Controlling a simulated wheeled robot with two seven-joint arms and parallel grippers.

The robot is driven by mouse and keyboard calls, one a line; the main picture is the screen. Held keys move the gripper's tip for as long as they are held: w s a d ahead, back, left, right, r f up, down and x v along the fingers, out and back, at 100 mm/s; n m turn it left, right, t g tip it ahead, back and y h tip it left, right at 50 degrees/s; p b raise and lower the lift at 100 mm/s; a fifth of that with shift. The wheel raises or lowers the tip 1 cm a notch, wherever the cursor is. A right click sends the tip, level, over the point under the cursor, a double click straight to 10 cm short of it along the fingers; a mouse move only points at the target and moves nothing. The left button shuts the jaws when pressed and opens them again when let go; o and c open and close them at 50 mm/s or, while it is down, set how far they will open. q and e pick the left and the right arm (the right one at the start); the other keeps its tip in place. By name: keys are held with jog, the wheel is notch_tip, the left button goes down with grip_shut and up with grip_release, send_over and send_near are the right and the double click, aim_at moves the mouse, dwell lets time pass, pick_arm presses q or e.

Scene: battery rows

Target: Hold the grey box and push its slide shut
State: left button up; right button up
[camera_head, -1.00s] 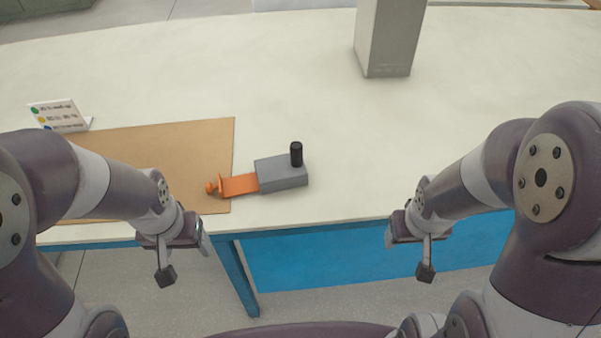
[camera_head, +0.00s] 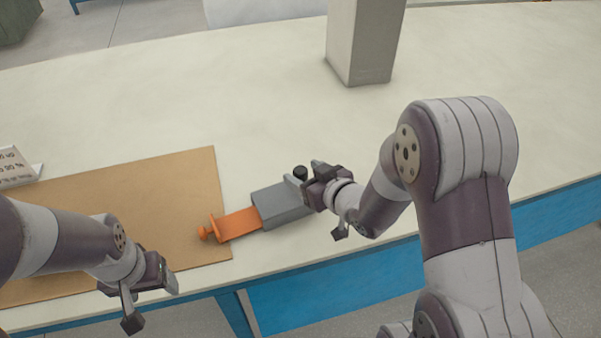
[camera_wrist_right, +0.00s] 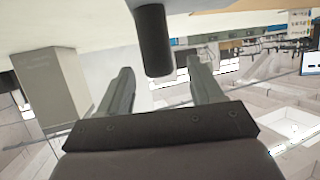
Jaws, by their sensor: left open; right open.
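The grey box (camera_head: 279,204) lies on the table with its orange slide (camera_head: 238,222) sticking out of its left end. The slide ends in a crosspiece and a round orange knob (camera_head: 203,233). A black post (camera_head: 300,172) stands on the box near its right end, partly hidden by my right gripper (camera_head: 303,180). In the right wrist view the black post (camera_wrist_right: 153,40) is between the two open fingers (camera_wrist_right: 160,85), with gaps on both sides. My left gripper (camera_head: 150,300) is open and empty, in front of the table edge, below and left of the slide.
A brown mat (camera_head: 150,190) lies on the table at the left, under the slide's knob end. A small sign (camera_head: 15,168) stands at the far left. A grey pillar (camera_head: 362,45) rises behind the box. The table between box and pillar is clear.

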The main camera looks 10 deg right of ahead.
jog(key=shift+x, duration=1.45)
grip_shut()
